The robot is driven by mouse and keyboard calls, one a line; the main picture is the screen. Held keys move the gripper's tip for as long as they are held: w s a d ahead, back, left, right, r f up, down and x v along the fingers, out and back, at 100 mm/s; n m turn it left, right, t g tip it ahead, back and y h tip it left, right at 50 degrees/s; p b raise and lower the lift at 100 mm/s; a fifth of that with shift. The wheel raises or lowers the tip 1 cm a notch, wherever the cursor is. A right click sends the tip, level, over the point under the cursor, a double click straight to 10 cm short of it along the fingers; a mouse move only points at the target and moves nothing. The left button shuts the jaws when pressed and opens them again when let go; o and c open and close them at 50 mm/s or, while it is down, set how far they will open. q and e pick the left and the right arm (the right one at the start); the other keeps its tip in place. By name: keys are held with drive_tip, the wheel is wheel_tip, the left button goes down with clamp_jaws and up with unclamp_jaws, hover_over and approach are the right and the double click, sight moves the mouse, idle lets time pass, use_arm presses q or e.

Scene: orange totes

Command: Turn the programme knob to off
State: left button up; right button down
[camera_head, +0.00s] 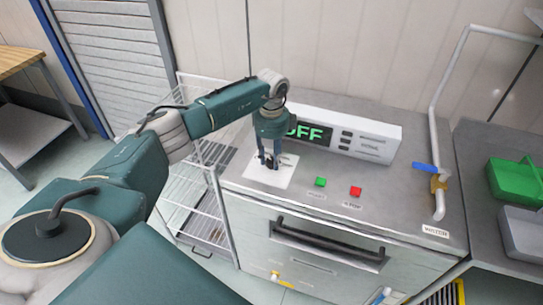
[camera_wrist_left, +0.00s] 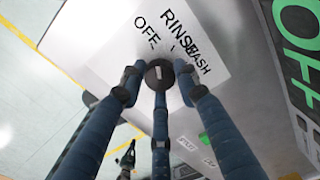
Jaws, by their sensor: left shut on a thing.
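The programme knob (camera_wrist_left: 159,74) is dark and round. It sits on a white label plate (camera_wrist_left: 105,58) printed OFF, RINSE and WASH. My left gripper (camera_head: 269,163) reaches down onto the plate (camera_head: 259,179), and its blue fingers (camera_wrist_left: 160,98) are closed around the knob in the left wrist view. In the head view the fingers hide most of the knob. The display (camera_head: 310,131) on the machine reads OFF in green, partly behind my gripper. My right gripper is not in view.
A green button (camera_head: 320,182) and a red button (camera_head: 355,191) are on the machine top, right of the plate. A white pipe with a blue-handled valve (camera_head: 425,168) stands at the right. A wire rack (camera_head: 205,185) is at the left. A green container (camera_head: 516,181) stands far right.

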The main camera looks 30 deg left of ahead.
sight(272, 160)
use_arm(q)
drive_tip(key=shift+n, duration=1)
drive_tip(key=o, duration=1.2)
drive_tip(key=shift+c, duration=0.2)
wheel_tip(272, 160, up, 12)
